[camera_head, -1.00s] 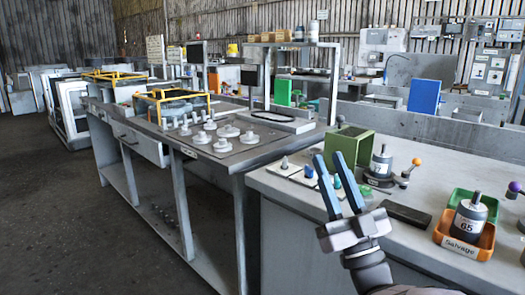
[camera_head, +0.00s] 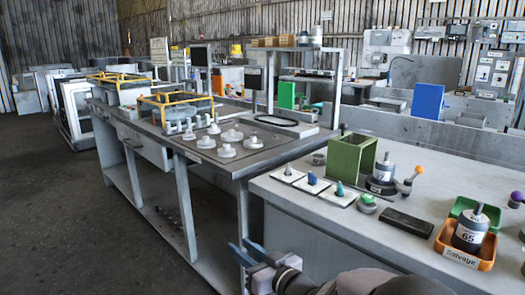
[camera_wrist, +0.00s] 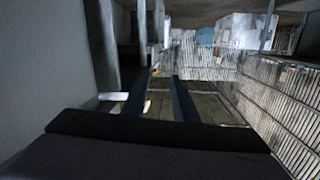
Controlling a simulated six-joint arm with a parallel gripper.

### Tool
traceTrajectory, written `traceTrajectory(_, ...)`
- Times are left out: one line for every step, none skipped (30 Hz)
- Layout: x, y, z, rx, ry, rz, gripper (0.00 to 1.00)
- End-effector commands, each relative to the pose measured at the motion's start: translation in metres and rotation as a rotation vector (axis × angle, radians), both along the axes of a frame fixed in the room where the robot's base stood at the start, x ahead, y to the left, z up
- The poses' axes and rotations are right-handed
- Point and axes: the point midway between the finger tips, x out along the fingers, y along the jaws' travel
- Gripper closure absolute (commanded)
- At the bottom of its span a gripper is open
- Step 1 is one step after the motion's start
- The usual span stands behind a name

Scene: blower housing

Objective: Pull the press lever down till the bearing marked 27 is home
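A grey cylindrical part (camera_head: 382,174) with a white label stands in a dark fixture on the bench, behind the black block; its number is too small to read. A short lever with an orange knob (camera_head: 418,169) stands up just right of it. A second lever with a purple knob (camera_head: 517,196) shows at the right edge. A similar grey part marked 65 (camera_head: 469,232) sits in the orange Salvage tray (camera_head: 461,257). My gripper (camera_head: 246,251) is low at the bench's front left edge, away from both levers. Its fingers are apart and empty, also in the wrist view (camera_wrist: 159,88).
A green open box (camera_head: 350,158), small cards with coloured pieces (camera_head: 313,185) and a black block (camera_head: 408,222) lie on the bench. A green tray (camera_head: 461,206) adjoins the Salvage tray. A grey table with pale discs (camera_head: 228,137) stands left.

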Motion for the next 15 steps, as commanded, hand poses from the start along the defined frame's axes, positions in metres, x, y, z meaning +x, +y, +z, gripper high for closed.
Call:
traceTrajectory(0.003,-0.014,-0.009,-0.041,0.032,-0.054,0.74)
traceTrajectory(0.004,-0.024,-0.015,-0.068,0.055,-0.089,0.74)
traceTrajectory(0.005,-0.038,-0.025,-0.108,0.093,-0.137,0.74)
traceTrajectory(0.004,-0.049,-0.033,-0.139,0.124,-0.174,0.74)
traceTrajectory(0.002,-0.061,-0.042,-0.171,0.160,-0.211,0.74)
traceTrajectory(-0.002,-0.077,-0.053,-0.211,0.209,-0.259,0.74)
traceTrajectory(-0.006,-0.089,-0.063,-0.243,0.250,-0.293,0.74)
traceTrajectory(-0.012,-0.101,-0.071,-0.272,0.291,-0.326,0.74)
traceTrajectory(-0.021,-0.116,-0.084,-0.311,0.350,-0.364,0.74)
traceTrajectory(-0.029,-0.127,-0.092,-0.338,0.395,-0.391,0.74)
traceTrajectory(-0.038,-0.137,-0.101,-0.364,0.443,-0.416,0.74)
traceTrajectory(-0.052,-0.150,-0.112,-0.397,0.508,-0.447,0.74)
traceTrajectory(-0.063,-0.159,-0.120,-0.421,0.558,-0.466,0.74)
traceTrajectory(-0.076,-0.167,-0.127,-0.442,0.610,-0.482,0.74)
traceTrajectory(-0.093,-0.177,-0.137,-0.470,0.679,-0.501,0.74)
